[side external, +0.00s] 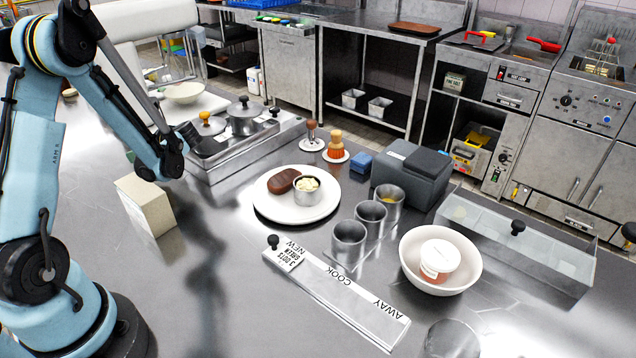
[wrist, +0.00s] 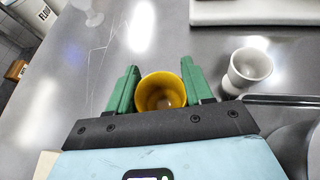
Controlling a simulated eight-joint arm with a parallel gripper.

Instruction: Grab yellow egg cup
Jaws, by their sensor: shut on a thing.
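The yellow egg cup (wrist: 161,92) shows in the wrist view with its open rim towards the camera. My gripper (wrist: 160,88) has its two green fingers on either side of the cup, shut on it. The cup looks empty. Its base is hidden, so I cannot tell whether it touches the counter. In the side view I cannot make out the cup or my fingertips.
A white cup (wrist: 248,68) stands close right of my gripper in the wrist view. In the side view, a plate with food (side external: 262,208), metal cups (side external: 348,240) and a white bowl (side external: 465,278) occupy the counter. Bare steel lies left of the yellow cup in the wrist view.

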